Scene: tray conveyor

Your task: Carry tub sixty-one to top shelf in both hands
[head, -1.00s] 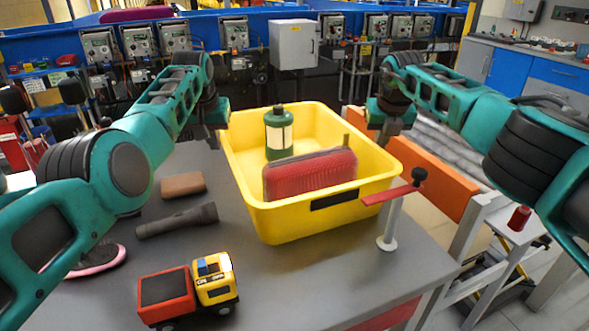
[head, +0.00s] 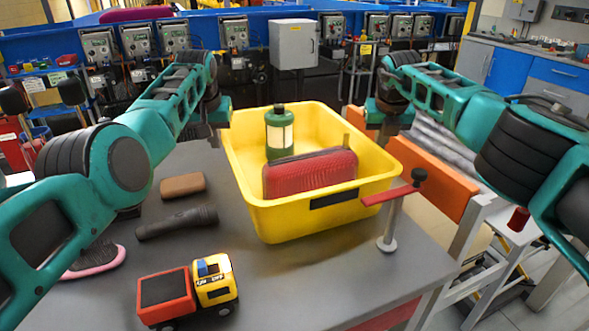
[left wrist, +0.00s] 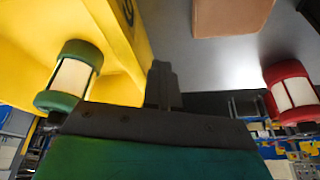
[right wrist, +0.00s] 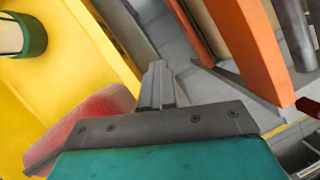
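The yellow tub (head: 285,222) stands on the grey table, with a dark label on its front too small to read. A green canister (head: 279,135) and a red ribbed case (head: 310,174) are inside it. My left gripper (head: 219,122) is at the outside of the tub's left wall; in the left wrist view its fingers (left wrist: 162,86) are together beside the yellow wall. My right gripper (head: 388,128) is at the right wall; its fingers (right wrist: 157,86) are together just outside that wall in the right wrist view. I cannot tell whether the fingertips touch the tub.
A toy truck (head: 187,291), a flashlight (head: 176,223) and a brown block (head: 182,185) lie left of the tub. A red-handled clamp (head: 392,225) stands at its front right, close to the tub. A red-and-white canister (left wrist: 292,92) shows in the left wrist view.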

